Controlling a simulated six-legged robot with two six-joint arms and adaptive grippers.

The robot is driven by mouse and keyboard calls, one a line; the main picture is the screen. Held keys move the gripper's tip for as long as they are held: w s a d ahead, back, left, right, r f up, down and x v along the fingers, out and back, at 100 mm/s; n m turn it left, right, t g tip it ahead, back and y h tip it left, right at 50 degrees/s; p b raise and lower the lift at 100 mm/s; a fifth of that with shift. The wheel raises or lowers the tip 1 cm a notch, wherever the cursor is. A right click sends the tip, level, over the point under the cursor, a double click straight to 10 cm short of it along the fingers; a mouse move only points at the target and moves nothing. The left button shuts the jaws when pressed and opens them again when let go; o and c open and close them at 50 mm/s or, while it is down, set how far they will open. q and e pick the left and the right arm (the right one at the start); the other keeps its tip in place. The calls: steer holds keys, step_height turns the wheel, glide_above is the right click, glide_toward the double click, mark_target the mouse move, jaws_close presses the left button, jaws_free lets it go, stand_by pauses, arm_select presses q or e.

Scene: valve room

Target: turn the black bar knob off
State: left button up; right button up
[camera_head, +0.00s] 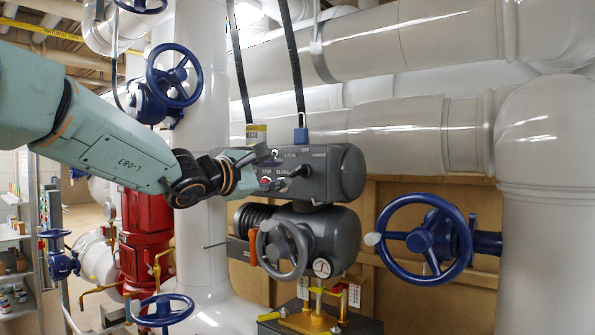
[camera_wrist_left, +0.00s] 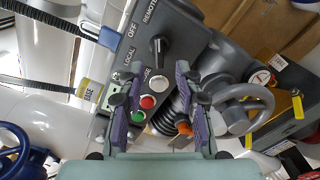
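The black bar knob (camera_wrist_left: 158,48) shows in the left wrist view on the face of a dark grey control box (camera_wrist_left: 183,32). LOCAL, OFF and REMOTE are printed beside it. The bar stands roughly upright in that picture; I cannot tell for sure which label it points to. My left gripper (camera_wrist_left: 160,76) is open and empty, its purple-padded fingers spread just in front of the panel, the knob showing beyond the gap between the tips. In the head view the left gripper (camera_head: 277,168) is at the box (camera_head: 342,172) and partly covers its face. My right gripper is not in view.
Red (camera_wrist_left: 147,102), green (camera_wrist_left: 138,117) and white (camera_wrist_left: 160,84) buttons sit close to the knob. A grey handwheel (camera_head: 283,249) is below the box, a blue handwheel (camera_head: 425,238) to the right.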

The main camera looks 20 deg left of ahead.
mark_target(294, 172)
arm_select(q)
steer(key=shift+w+d+r+p, duration=0.2)
steer(key=shift+w+p, duration=0.2)
steer(key=shift+w, duration=0.2)
steer(key=p+x, duration=0.1)
steer(key=x, duration=0.2)
steer(key=p+x, duration=0.2)
steer(key=shift+w+f, duration=0.2)
steer(key=shift+w, duration=0.25)
steer(key=shift+w+d, duration=0.25)
steer(key=shift+s+a, duration=0.25)
steer(key=shift+a, duration=0.05)
steer(key=shift+w+d, duration=0.1)
steer(key=shift+w, duration=0.15)
steer(key=c, duration=0.4)
steer(key=shift+s, duration=0.1)
jaws_close()
